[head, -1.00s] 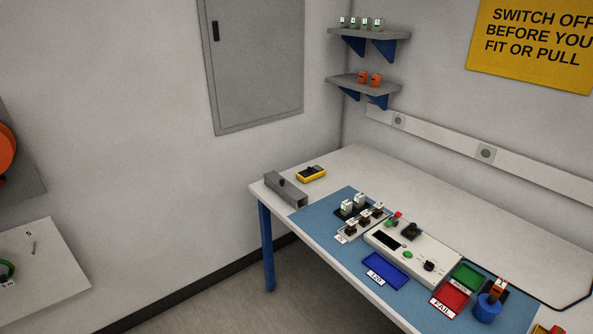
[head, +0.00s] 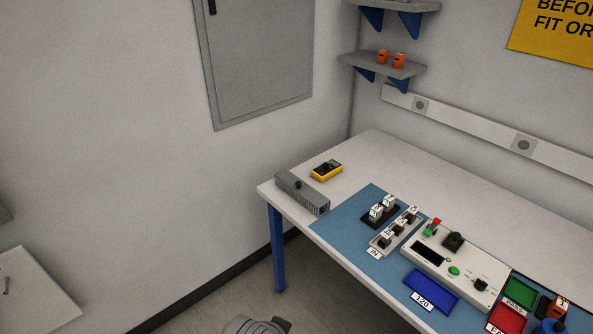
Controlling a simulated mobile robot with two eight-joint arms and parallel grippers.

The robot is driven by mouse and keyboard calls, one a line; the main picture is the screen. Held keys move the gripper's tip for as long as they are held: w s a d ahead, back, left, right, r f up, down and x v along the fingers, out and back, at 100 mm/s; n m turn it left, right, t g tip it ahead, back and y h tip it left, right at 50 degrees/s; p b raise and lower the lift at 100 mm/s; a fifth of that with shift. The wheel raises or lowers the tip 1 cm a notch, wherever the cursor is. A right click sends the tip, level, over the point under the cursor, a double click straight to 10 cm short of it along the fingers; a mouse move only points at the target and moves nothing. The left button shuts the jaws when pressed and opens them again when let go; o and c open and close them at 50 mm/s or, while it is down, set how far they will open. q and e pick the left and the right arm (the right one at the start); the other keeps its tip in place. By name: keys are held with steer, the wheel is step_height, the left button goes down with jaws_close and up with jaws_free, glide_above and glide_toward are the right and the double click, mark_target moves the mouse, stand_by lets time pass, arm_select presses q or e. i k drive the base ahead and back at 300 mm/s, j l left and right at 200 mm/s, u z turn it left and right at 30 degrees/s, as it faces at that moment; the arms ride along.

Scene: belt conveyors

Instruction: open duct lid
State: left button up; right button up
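The duct (head: 313,199) is a long grey box lying at the near left corner of the workbench. Its lid (head: 290,184) is grey and seems to lie shut along the top, with a small dark knob (head: 298,185) standing up from it. The inside of the duct is hidden. Neither gripper's fingers are in view. A grey rounded part, likely of my own body, shows at the bottom edge, well below and apart from the duct.
A yellow multimeter (head: 327,170) lies just behind the duct. A blue mat (head: 345,219) to the right holds relay sockets (head: 397,231), a test box (head: 458,262) and trays (head: 432,290). The bench top behind is clear. A grey wall cabinet (head: 258,60) hangs at the left.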

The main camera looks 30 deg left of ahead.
mark_target(314, 198)
steer(key=i+j, duration=0.15)
steer(key=j, duration=0.2)
steer(key=i+j, duration=0.1)
steer(key=j, duration=0.25)
steer(key=i+j, duration=0.15)
steer(key=j, duration=0.2)
steer(key=i+j, duration=0.15)
steer(key=j, duration=0.2)
steer(key=i+j, duration=0.1)
steer(key=j, duration=0.25)
steer(key=i+j+z, duration=0.1)
steer(key=j, duration=0.25)
steer(key=i+j, duration=0.15)
steer(key=j, duration=0.2)
